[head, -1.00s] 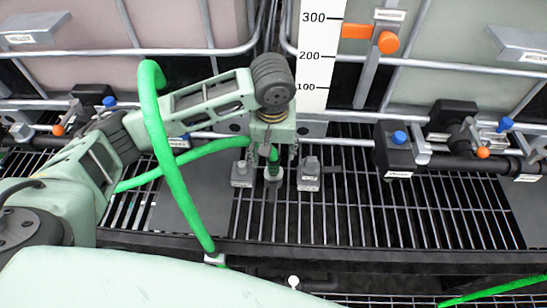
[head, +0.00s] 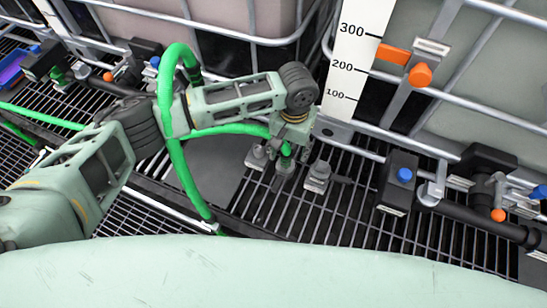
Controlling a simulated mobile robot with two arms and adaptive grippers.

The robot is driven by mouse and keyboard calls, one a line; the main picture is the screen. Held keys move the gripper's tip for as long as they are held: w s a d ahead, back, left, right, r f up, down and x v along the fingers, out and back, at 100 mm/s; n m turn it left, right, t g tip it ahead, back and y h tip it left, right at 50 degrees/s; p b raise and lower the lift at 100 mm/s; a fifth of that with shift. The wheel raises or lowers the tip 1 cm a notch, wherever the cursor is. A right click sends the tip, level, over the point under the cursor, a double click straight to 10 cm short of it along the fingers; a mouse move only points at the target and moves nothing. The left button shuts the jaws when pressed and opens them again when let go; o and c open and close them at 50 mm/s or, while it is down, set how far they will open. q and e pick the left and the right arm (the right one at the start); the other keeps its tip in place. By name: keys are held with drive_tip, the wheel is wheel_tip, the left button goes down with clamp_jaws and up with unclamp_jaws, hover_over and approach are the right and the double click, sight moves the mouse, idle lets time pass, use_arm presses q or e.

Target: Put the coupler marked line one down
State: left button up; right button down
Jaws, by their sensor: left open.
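My left gripper (head: 290,146) points down over the floor grating near the middle of the head view. It is open. A green hose (head: 179,150) loops over my left arm, and a green hose run ends between the fingers. A small grey coupler (head: 284,167) sits upright at that hose end, low at the grating, directly below the fingers. The fingers partly hide its top, and I cannot read a line mark on it. I cannot tell whether any finger touches it. My right gripper is not in view.
Grey labelled blocks stand left (head: 257,157) and right (head: 317,177) of the coupler on the grating (head: 330,215). Caged totes (head: 480,70), a white level scale (head: 352,60) and a black valve with a blue cap (head: 398,182) stand behind and right. Open grating lies in front.

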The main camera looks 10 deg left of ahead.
sight(285, 165)
use_arm(q)
drive_tip(key=shift+f, duration=0.2)
drive_tip(key=f, duration=0.2)
drive_tip(key=a+f+p, duration=0.1)
drive_tip(key=shift+s+f, duration=0.25)
drive_tip(key=shift+s, duration=0.05)
drive_tip(key=f, duration=0.3)
drive_tip(key=shift+s+f+p, duration=0.25)
drive_tip(key=shift+p, duration=0.15)
drive_tip(key=shift+f, duration=0.3)
drive_tip(key=shift+w+r, duration=0.1)
clamp_jaws()
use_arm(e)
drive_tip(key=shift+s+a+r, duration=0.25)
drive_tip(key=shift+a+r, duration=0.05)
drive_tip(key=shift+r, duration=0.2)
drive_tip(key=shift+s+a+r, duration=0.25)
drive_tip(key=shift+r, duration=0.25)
